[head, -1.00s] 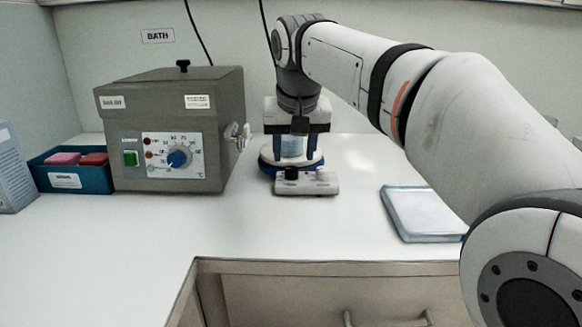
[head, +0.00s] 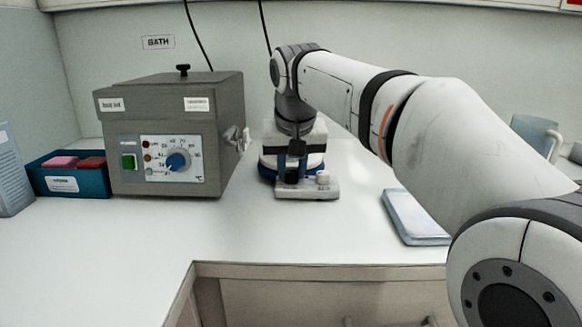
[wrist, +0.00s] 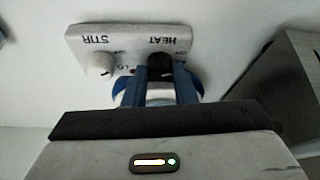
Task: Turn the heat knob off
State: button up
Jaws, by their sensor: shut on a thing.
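The black heat knob (wrist: 160,67) is on the sloping front panel of a small white hotplate stirrer (head: 308,191). The label HEAT appears upside down beside it in the wrist view. My gripper (wrist: 158,80) points down at the panel with its blue fingers around the knob, shut on it. In the head view my gripper (head: 292,174) is at the left side of the stirrer's front, and its fingers partly cover the knob. The white stir knob (wrist: 100,65) sits beside it, apart from the fingers. The knob's exact setting cannot be read.
A grey bath unit (head: 170,130) with a blue dial stands left of the stirrer. A blue bin (head: 70,178) is further left. A pale flat tray (head: 415,218) lies to the right under my arm. The counter in front is clear.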

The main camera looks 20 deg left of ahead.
jog(key=shift+c, duration=1.3)
jog(key=shift+r+n+p, duration=0.15)
jog(key=shift+n+p, duration=0.15)
jog(key=shift+p, duration=0.15)
jog(key=shift+n, duration=0.5)
jog(key=o, duration=1)
